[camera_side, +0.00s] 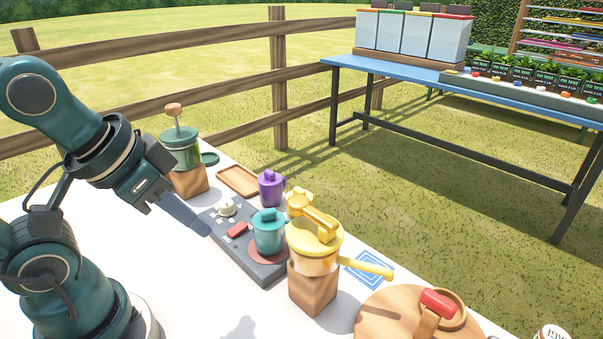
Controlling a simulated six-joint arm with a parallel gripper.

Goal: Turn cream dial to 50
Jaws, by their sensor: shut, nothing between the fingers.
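The cream dial (227,207) sits on the far-left part of a dark grey panel (262,271) on the white table. Small pale marks surround it, too small to read. My gripper (206,231) is shut and empty. Its tip is just left of the dial and nearer the camera, beside or over the panel's left edge; I cannot tell whether it touches the panel. The dial is in plain view and apart from the fingers.
A red switch (238,229) and a teal lidded pot (268,236) are on the panel. A yellow pot (314,247) on a wooden block, a purple pot (271,189), a green grinder-like jar (181,150) and a wooden tray (239,180) stand close by.

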